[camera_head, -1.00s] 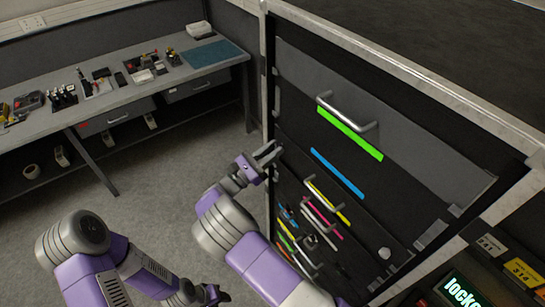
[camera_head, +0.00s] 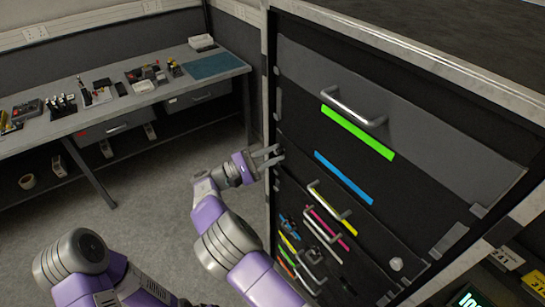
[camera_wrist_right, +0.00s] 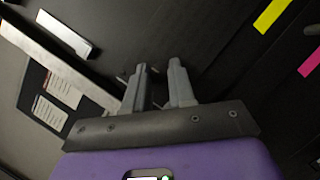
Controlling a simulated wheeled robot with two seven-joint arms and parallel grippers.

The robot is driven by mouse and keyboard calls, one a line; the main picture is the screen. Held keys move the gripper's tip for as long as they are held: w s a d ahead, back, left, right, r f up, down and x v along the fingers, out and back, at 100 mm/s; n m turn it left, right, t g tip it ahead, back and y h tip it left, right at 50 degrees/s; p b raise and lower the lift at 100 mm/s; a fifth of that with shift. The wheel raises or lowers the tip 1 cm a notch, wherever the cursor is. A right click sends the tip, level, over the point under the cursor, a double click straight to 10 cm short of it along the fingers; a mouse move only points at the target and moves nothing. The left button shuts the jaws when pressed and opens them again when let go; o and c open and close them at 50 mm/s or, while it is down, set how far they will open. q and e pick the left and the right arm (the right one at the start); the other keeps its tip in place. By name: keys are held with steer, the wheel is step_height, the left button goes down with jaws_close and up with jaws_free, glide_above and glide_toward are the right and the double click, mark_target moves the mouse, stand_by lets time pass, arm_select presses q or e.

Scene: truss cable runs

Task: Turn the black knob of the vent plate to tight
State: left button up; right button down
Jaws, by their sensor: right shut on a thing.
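My right gripper (camera_head: 270,158) reaches to the left edge of a dark drawer cabinet, beside a small grey fitting there. In the right wrist view its two grey fingers (camera_wrist_right: 159,88) stand a small gap apart against a dark panel. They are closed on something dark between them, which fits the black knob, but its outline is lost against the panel. The vent plate and any tight mark cannot be made out. My left arm shows at the bottom left of the head view; its gripper is out of frame.
The cabinet front carries a large handle (camera_head: 352,108), a green strip (camera_head: 357,132), a blue strip (camera_head: 343,178) and several smaller handles and coloured strips lower down. A workbench (camera_head: 110,112) with tools stands at the left. Floor between bench and cabinet is clear.

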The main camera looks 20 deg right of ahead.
stand_by(0.3)
steer(key=c, duration=0.9)
jaws_free()
steer(key=shift+c, duration=0.2)
steer(key=v, duration=0.7)
steer(key=shift+a, duration=0.3)
